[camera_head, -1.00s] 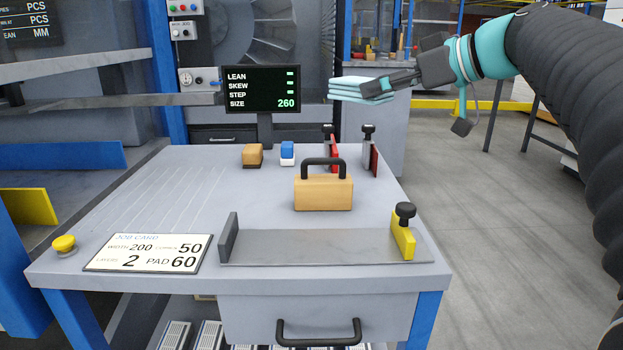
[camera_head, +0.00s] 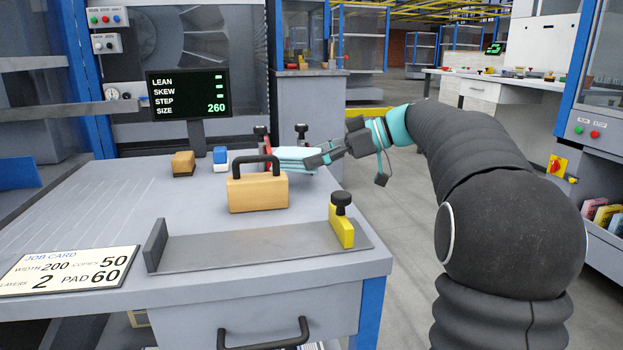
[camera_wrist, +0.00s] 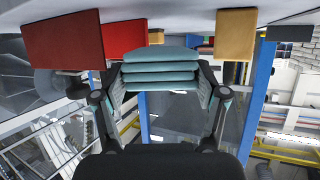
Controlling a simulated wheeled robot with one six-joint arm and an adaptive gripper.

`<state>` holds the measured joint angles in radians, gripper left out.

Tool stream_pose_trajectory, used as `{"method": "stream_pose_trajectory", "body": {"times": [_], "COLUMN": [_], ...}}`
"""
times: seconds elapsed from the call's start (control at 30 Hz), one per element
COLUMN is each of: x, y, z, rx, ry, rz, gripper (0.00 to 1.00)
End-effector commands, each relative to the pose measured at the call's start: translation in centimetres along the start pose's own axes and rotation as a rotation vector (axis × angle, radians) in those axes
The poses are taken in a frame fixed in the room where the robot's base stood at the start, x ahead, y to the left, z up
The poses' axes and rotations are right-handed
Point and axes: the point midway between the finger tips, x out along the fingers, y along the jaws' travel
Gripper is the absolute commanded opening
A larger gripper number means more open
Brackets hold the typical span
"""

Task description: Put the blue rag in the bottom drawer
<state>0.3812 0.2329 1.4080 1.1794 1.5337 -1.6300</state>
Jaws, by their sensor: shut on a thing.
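The blue rag (camera_head: 294,157) is a pale blue folded stack. My gripper (camera_head: 318,158) is shut on it and holds it out behind the wooden block with the black handle, near the table's right side. In the wrist view the folded rag (camera_wrist: 160,68) sits between my two fingers. Under the tabletop front is a grey drawer (camera_head: 255,318) with a black bar handle (camera_head: 265,338); it looks shut, and its lower part is cut off by the picture edge. No lower drawer can be made out.
A wooden block with a black handle (camera_head: 258,193) stands on the grey table (camera_head: 100,200). A metal plate with a yellow stop (camera_head: 342,228) lies at the front. A job card (camera_head: 70,270) lies at left. Open floor (camera_head: 400,280) lies right of the table.

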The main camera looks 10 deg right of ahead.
Motion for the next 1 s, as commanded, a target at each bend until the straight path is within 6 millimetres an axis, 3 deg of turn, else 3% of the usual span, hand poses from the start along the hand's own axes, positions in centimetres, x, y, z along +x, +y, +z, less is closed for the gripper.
{"method": "stream_pose_trajectory", "body": {"times": [0.4,0.73,0.77,0.8,0.87,1.0], "x": [1.5,1.6,1.6,1.6,1.6,1.6], "y": [0.0,0.0,0.0,0.0,0.0,0.0], "z": [3.7,4.0,4.0,3.9,3.9,3.9], "rx": [0.000,-0.001,-0.001,-0.001,-0.001,-0.001], "ry": [0.000,0.000,-0.001,0.000,-0.001,0.000], "rz": [0.000,0.000,0.000,0.000,0.000,0.000], "gripper": [0.32,0.32,0.74,0.84,0.97,0.97]}}
